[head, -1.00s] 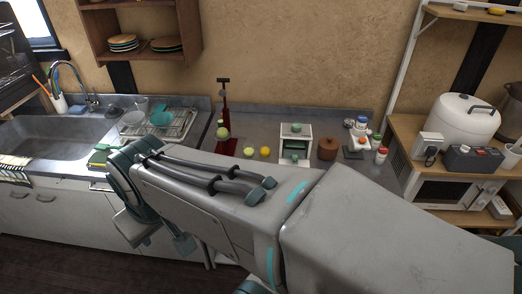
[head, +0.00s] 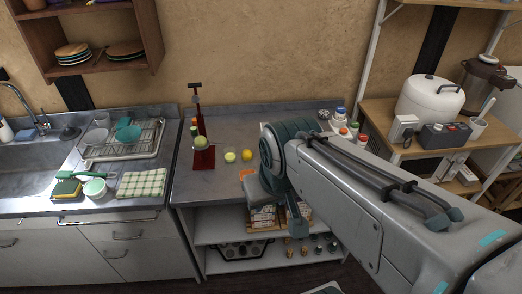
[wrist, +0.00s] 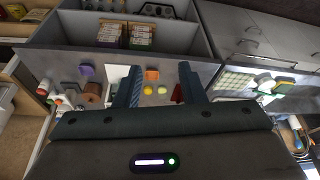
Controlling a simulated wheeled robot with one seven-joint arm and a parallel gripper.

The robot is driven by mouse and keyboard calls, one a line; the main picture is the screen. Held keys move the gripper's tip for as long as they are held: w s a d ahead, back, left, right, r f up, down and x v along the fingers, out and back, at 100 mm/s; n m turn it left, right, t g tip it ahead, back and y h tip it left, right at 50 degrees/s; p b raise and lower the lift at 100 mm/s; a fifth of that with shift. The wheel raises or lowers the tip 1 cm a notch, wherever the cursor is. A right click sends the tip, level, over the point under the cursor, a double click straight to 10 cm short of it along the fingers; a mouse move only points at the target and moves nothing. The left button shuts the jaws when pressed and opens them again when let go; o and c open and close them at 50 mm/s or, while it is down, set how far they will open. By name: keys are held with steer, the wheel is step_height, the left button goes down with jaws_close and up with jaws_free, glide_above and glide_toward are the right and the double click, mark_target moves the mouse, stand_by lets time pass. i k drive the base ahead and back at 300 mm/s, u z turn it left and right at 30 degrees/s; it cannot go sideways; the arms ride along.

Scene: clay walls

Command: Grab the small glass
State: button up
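I cannot surely make out a small glass. A small pale yellow-green item (head: 231,157) stands on the grey counter (head: 222,178) beside a yellow round item (head: 247,155); whether the pale one is a glass is unclear. A clear bowl-like vessel (head: 96,137) and a teal cup (head: 128,133) sit in the dish rack (head: 150,150) at left. My gripper (head: 282,208) is at the counter's front, right of the pale item. In the wrist view my gripper (wrist: 160,72) is open, its fingers apart and empty, with yellow round items (wrist: 155,90) visible beyond.
A red stand (head: 203,155) rises left of the pale item. An orange item (head: 246,174) lies near the counter's front edge. Small jars (head: 341,116) stand at the counter's right; my arm hides part of it. A shelf with boxes (head: 262,217) is below.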

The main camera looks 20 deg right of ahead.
mark_target(229, 153)
steer(key=z, duration=0.05)
steer(key=i, duration=1)
